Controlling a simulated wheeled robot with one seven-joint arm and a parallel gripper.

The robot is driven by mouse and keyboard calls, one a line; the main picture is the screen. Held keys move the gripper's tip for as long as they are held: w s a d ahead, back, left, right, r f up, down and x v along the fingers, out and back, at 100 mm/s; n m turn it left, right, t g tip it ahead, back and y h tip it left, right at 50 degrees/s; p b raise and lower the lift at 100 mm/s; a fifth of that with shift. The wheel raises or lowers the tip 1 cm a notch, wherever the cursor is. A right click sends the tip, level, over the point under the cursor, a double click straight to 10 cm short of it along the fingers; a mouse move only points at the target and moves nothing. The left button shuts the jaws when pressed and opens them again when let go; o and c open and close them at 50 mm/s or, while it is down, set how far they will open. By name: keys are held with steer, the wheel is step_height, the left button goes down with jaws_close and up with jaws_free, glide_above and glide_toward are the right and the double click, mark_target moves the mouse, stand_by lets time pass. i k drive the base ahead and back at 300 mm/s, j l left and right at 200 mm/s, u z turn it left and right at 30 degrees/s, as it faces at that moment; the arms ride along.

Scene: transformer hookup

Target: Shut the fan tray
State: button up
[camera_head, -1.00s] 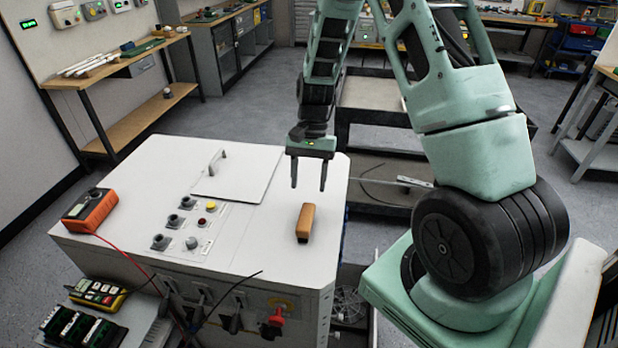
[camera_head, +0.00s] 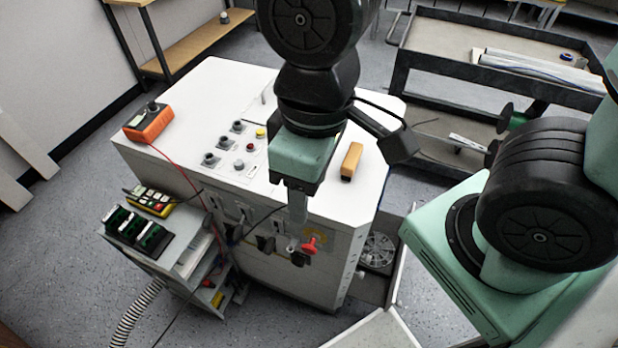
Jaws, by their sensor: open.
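The fan tray (camera_head: 374,284) sticks out low from the right side of the white cabinet (camera_head: 215,100). A round grey fan (camera_head: 380,250) shows in it. Part of the tray is hidden behind the cabinet's edge. My gripper (camera_head: 298,222) points down in front of the cabinet's front face, left of the tray and apart from it. Its fingers are seen nearly edge-on, one behind the other. It is open, and I see nothing held in it.
A red-handled switch (camera_head: 311,246) and several terminals with cables are on the front face by my gripper. A pale panel (camera_head: 372,332) stands at the bottom, near the tray. A cart (camera_head: 480,70) stands behind.

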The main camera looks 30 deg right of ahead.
mark_target(379, 287)
steer(key=k+l, duration=0.3)
steer(key=k+l+z, duration=0.1)
steer(key=k+l, duration=0.2)
steer(key=l, duration=0.2)
steer(key=k+l, duration=0.25)
steer(key=l, duration=0.2)
steer(key=k+l+z, duration=0.15)
steer(key=k+l, duration=0.15)
steer(key=l, duration=0.1)
